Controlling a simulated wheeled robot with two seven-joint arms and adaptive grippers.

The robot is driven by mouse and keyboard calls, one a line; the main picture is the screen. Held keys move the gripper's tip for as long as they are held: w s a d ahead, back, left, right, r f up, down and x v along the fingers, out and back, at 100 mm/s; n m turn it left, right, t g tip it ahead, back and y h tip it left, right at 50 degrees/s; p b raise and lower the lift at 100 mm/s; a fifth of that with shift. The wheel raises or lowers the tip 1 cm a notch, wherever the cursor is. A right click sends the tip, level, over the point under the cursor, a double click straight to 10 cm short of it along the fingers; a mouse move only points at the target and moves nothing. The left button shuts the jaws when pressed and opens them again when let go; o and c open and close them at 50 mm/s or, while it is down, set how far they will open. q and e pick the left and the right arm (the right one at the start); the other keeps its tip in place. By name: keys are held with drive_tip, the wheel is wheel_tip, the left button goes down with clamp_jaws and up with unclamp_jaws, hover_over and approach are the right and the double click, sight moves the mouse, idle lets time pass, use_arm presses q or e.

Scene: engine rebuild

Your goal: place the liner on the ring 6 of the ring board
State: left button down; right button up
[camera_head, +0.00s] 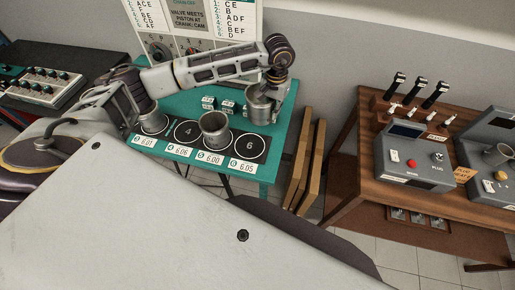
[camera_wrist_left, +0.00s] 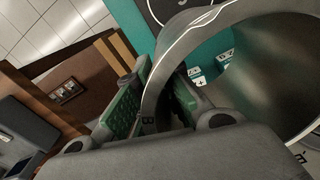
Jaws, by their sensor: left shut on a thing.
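The liner (camera_head: 261,110) is a grey metal cylinder in my left gripper (camera_head: 279,98), just behind ring 6 (camera_head: 248,147) in the head view. Ring 6 is empty and its number shows. In the left wrist view my left gripper (camera_wrist_left: 158,88) is shut on the wall of the liner (camera_wrist_left: 270,75), one green-padded finger on each side. The liner looks roughly upright; its height over the table is hard to tell. The black ring board (camera_head: 190,148) lies on a teal table. My right gripper is not in view.
Another liner (camera_head: 215,130) stands on the board, left of ring 6, and one more (camera_head: 153,120) stands at its left end. Ring 4 (camera_head: 188,132) is empty. Small labelled tags (camera_head: 228,107) lie behind the board. Wooden boards (camera_head: 306,165) lean right of the teal table.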

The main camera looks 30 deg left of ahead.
use_arm(q)
drive_tip(key=f+b, duration=0.1)
drive_tip(key=f, duration=0.1)
drive_tip(key=s+f+b, duration=0.1)
drive_tip(key=f+b, duration=0.1)
drive_tip(key=f, duration=0.1)
drive_tip(key=f+b, duration=0.1)
drive_tip(key=f, duration=0.2)
drive_tip(key=shift+s+d+f+b, duration=0.15)
drive_tip(key=shift+s+f+b, duration=0.05)
drive_tip(key=shift+s+b, duration=0.15)
drive_tip(key=shift+s+a+f, duration=0.15)
drive_tip(key=shift+a, duration=0.15)
drive_tip(key=a+r+n, duration=0.5)
drive_tip(key=r+n, duration=0.1)
drive_tip(key=n, duration=1.2)
drive_tip(key=shift+s+a+r+b, duration=0.15)
drive_tip(key=shift+a+r+b, duration=0.15)
drive_tip(key=shift+a+r, duration=0.1)
drive_tip(key=shift+f, duration=0.15)
